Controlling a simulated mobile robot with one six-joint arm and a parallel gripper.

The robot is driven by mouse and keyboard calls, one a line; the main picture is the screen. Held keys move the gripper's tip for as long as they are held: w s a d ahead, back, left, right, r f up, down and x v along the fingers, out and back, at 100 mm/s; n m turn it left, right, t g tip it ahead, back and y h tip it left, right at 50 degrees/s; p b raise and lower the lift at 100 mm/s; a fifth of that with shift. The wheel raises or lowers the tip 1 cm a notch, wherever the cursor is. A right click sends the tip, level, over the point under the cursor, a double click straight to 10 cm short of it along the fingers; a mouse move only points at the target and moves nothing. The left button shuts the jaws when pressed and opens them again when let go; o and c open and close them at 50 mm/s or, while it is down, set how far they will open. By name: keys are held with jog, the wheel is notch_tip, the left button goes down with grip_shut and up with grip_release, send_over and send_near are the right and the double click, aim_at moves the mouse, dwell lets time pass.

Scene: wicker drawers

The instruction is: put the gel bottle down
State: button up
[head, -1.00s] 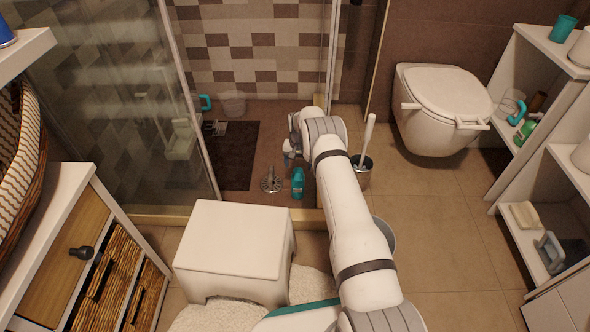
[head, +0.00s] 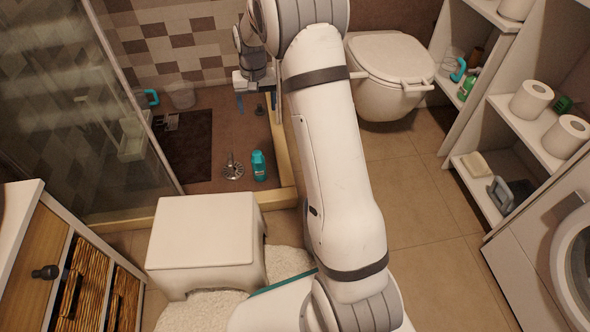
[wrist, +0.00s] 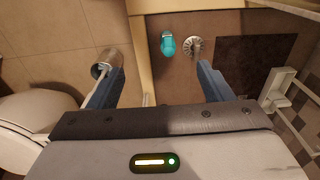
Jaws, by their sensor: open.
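The teal gel bottle (head: 259,165) stands on the brown shower floor (head: 215,180), just right of the round metal drain (head: 233,168). In the wrist view the bottle (wrist: 168,45) lies ahead of and between the spread blue fingers, beside the drain (wrist: 193,46). My gripper (head: 255,104) is open and empty, beyond the bottle in the head view and apart from it. In the wrist view nothing is between the fingertips (wrist: 160,70).
A dark mat (head: 188,145) lies left of the drain. A white stool (head: 205,235) stands in front of the shower's raised edge. The toilet (head: 390,70) and open shelves (head: 530,125) are to the right. A glass panel (head: 90,130) borders the shower's left.

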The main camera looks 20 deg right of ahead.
jog(key=s+r+n, duration=0.1)
jog(key=s+r, duration=0.3)
jog(key=s, duration=0.4)
jog(key=s+r, duration=0.5)
jog(key=s, duration=0.2)
jog(key=s+a+n, duration=0.1)
jog(key=s, duration=1.7)
jog(key=shift+s+a+t, duration=0.15)
jog(key=shift+s+t, duration=0.15)
jog(key=shift+s, duration=0.05)
jog(key=shift+r, duration=0.1)
jog(key=w+d+r+m+t+p, duration=0.1)
jog(key=d+r+p, duration=0.1)
jog(key=r+p, duration=1.15)
jog(key=w+d+r+m+t+p, duration=0.1)
jog(key=w+d+r+p, duration=0.1)
jog(key=r+p, duration=1.15)
jog(key=s+a+r+n+p, duration=0.1)
jog(key=r+p, duration=0.3)
jog(key=r, duration=0.2)
jog(key=s+a+r+n+p, duration=0.1)
jog(key=s+a+r+p, duration=0.1)
jog(key=r+p, duration=0.2)
jog(key=shift+s+a+r+p, duration=0.25)
jog(key=shift+r+p, duration=0.15)
jog(key=shift+r, duration=0.55)
